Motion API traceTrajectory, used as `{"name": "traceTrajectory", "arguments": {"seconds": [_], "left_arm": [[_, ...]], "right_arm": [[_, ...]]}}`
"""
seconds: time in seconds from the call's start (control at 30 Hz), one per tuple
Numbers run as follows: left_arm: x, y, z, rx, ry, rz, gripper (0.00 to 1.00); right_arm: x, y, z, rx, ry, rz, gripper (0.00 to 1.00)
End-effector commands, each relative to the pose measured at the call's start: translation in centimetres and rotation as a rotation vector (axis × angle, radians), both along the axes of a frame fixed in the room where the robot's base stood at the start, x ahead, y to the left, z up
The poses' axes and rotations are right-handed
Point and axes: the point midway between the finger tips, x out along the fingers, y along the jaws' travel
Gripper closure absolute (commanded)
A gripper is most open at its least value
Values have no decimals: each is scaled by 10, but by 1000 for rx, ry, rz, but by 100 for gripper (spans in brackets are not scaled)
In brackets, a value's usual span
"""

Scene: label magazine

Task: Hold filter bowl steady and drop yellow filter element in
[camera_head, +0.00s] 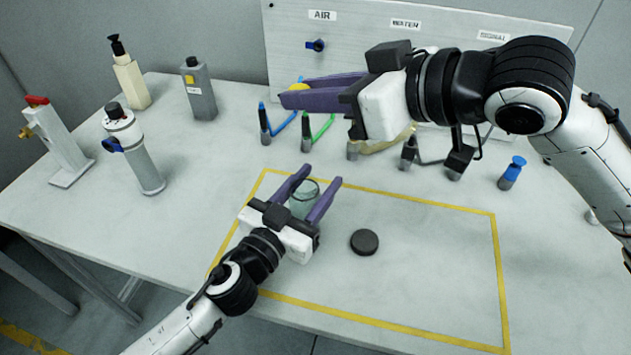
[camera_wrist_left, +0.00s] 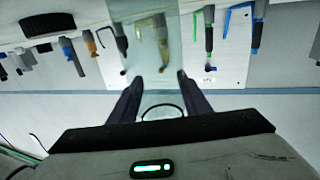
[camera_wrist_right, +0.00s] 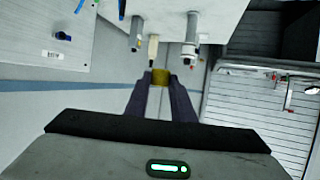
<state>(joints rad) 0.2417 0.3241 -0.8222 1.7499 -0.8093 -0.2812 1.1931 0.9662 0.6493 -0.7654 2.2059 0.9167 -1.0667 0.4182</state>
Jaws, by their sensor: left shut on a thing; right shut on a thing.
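The clear filter bowl (camera_head: 304,198) stands inside the yellow outline on the table. My left gripper (camera_head: 320,176) is shut on it, one purple finger on either side. The glassy bowl also shows between the fingers in the left wrist view (camera_wrist_left: 150,45). The yellow filter element (camera_head: 297,85) is held up at the tips of my right gripper (camera_head: 290,92), which is shut on it, above and behind the bowl. The element is partly hidden by the fingers; it also shows between the fingertips in the right wrist view (camera_wrist_right: 160,76).
A round black disc (camera_head: 364,242) lies right of the bowl, inside the outline. Bottles (camera_head: 200,92) and a grey cylinder (camera_head: 137,155) with a blue knob stand at left. Several plugs and cables line the back below a labelled panel (camera_head: 350,45). The front right of the outline is clear.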

Motion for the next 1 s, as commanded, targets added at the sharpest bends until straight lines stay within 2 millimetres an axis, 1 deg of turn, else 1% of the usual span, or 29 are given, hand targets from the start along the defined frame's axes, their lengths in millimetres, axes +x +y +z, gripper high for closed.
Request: {"name": "traceTrajectory", "arguments": {"seconds": [0.2,1.0], "left_arm": [[0,0,0,0,0,0,81],[0,0,0,0,0,0,81]], "right_arm": [[-1,0,-17,-1,2,1,99],[0,0,-73,-1,2,1,99]]}}
